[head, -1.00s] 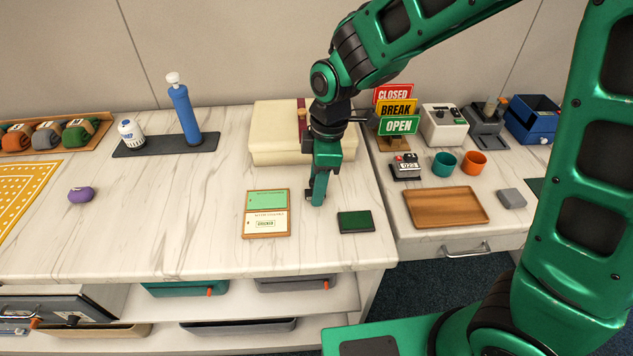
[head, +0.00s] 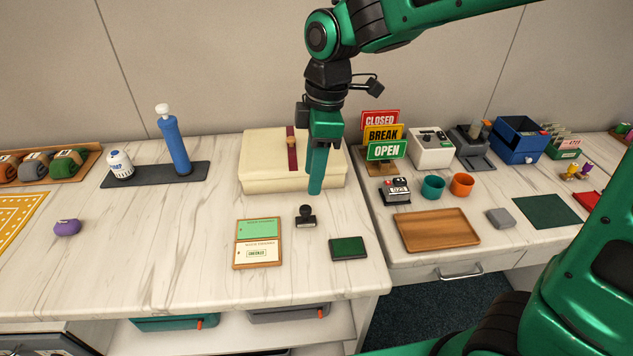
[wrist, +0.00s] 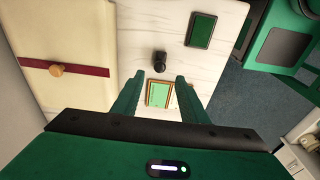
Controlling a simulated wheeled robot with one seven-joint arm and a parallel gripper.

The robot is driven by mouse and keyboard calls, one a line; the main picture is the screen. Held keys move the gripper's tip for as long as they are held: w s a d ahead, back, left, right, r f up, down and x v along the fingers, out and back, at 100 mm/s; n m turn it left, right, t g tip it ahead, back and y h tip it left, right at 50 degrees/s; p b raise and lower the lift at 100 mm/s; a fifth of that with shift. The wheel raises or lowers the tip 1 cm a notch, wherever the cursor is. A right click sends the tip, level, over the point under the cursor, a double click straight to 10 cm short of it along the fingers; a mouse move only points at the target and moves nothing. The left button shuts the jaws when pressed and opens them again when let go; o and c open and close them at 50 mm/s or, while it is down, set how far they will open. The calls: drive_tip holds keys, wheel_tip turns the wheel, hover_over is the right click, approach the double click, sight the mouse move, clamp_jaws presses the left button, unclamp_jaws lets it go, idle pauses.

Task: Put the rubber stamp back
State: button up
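The small dark rubber stamp (head: 305,216) stands upright on the marble counter, between the card board and the ink pad. It also shows in the wrist view (wrist: 160,60), beyond the fingertips. The dark green ink pad (head: 348,247) lies to its right. The card board (head: 258,243) with a green and a cream panel lies to its left; the cream panel bears a boxed mark. My gripper (head: 315,190) is raised above the counter near the stamp. In the wrist view its fingers (wrist: 159,79) are apart with nothing held between them.
A cream box (head: 265,176) with a red band stands behind the stamp. To the right are open/break/closed signs (head: 384,135), a black numbering stamp (head: 395,191), teal and orange cups, and a wooden tray (head: 440,231). The counter left of the card is mostly clear.

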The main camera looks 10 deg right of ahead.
drive_tip(key=shift+r, duration=0.2)
drive_tip(key=s+d+m, duration=0.2)
drive_tip(key=d+m, duration=0.3)
drive_tip(key=d, duration=0.5)
drive_tip(key=s+d+m, duration=0.3)
drive_tip(key=d+m, duration=0.3)
drive_tip(key=d, duration=0.4)
drive_tip(key=s+d+f+m+h, duration=0.1)
drive_tip(key=s+d+f+m, duration=0.2)
drive_tip(key=s+d+m, duration=1)
drive_tip(key=s, duration=0.2)
drive_tip(key=shift+s+d, duration=0.2)
drive_tip(key=shift+s, duration=0.2)
